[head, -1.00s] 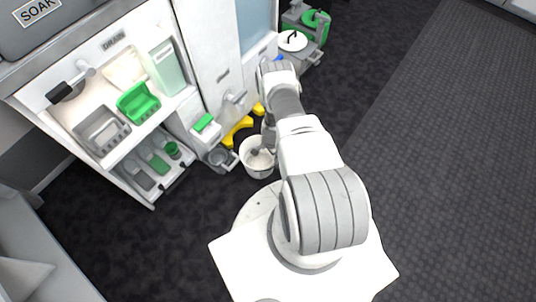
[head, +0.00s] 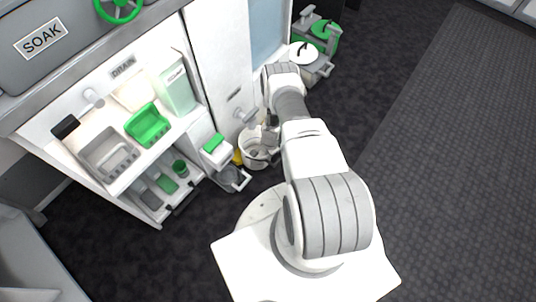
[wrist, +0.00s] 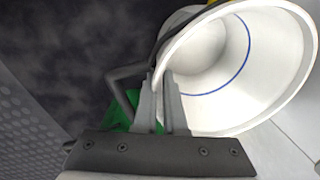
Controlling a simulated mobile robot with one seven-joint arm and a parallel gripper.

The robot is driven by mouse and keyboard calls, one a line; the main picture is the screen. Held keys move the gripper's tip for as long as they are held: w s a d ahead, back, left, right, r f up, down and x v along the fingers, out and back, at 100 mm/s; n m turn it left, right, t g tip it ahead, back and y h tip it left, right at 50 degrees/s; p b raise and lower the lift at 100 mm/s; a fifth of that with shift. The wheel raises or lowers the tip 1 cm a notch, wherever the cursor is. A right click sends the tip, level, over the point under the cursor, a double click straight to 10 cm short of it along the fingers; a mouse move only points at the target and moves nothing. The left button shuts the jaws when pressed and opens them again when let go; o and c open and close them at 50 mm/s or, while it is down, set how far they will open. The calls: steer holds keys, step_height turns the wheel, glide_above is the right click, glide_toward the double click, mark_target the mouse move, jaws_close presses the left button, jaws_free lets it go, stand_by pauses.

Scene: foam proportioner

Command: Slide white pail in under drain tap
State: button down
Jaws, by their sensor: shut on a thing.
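The white pail (head: 250,160) stands on the dark floor close against the white cabinet front. A grey tap (head: 246,114) juts from the cabinet panel just above and slightly left of the pail's mouth. In the wrist view the pail's open inside (wrist: 255,70) shows, with a blue line around it. My gripper (wrist: 166,85) is shut on the near rim of the pail. In the head view my gripper (head: 268,138) is partly hidden by my arm. Whether the tap is exactly over the opening I cannot tell.
A yellow floor piece (head: 238,157) shows beside the pail. A grey container (head: 232,179) and a white box with a green top (head: 215,149) stand to its left. A grey and green machine (head: 308,58) stands at the back. The floor at right is clear.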

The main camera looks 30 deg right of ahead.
steer(key=shift+w+d, duration=0.15)
steer(key=shift+w, duration=0.2)
steer(key=c, duration=0.9)
jaws_free()
steer(key=r+p, duration=0.2)
steer(key=r, duration=0.3)
steer(key=s+r+p, duration=0.1)
steer(key=r+p, duration=0.2)
steer(key=r, duration=0.3)
steer(key=r+p, duration=0.2)
steer(key=r, duration=0.4)
steer(key=shift+s+d+r, duration=0.1)
steer(key=shift+s+r, duration=0.1)
steer(key=shift+s, duration=0.2)
